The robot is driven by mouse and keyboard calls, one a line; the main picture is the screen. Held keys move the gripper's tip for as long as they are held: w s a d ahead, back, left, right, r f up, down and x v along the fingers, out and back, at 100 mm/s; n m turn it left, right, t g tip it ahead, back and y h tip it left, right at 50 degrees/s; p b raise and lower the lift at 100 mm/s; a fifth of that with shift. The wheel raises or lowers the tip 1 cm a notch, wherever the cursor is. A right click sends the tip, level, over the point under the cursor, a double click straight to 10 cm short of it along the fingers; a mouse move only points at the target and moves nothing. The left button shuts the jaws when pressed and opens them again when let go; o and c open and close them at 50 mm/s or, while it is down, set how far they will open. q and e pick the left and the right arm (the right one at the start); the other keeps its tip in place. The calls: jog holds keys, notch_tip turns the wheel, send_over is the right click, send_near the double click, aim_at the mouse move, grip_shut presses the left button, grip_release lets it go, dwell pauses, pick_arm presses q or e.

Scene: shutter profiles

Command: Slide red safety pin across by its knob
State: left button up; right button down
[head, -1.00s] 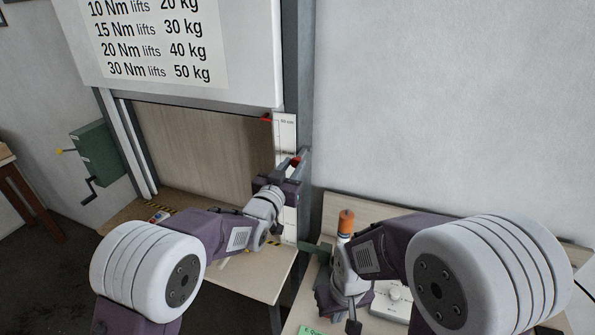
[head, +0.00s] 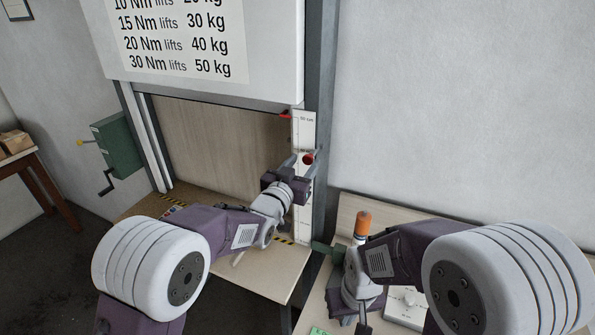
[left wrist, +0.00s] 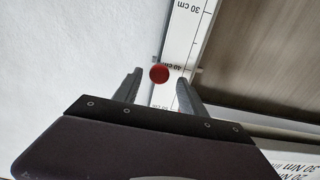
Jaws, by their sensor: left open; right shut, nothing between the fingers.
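The round red knob (head: 308,159) of the safety pin is at the right guide post, in front of the white height scale (head: 303,205). My left gripper (head: 301,160) is open with its fingers on either side of the knob. In the left wrist view the knob (left wrist: 159,73) lies between the open fingertips (left wrist: 160,77), with a visible gap toward the right finger; contact at the left finger cannot be told. The pin's shaft is hidden. My right gripper (head: 358,303) is low over the right bench, shut and empty; its fingertips are partly hidden.
A red pointer (head: 286,116) sits higher on the scale. The white shutter (head: 200,45) with a torque chart hangs above the wooden panel. An orange-topped tool (head: 363,222) stands beside my right arm. A green crank box (head: 117,146) is at the left wall.

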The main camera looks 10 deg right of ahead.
pick_arm(q)
jog(key=b+v, duration=0.3)
jog(key=v, duration=0.5)
jog(key=shift+a, duration=0.35)
jog(key=shift+w, duration=0.1)
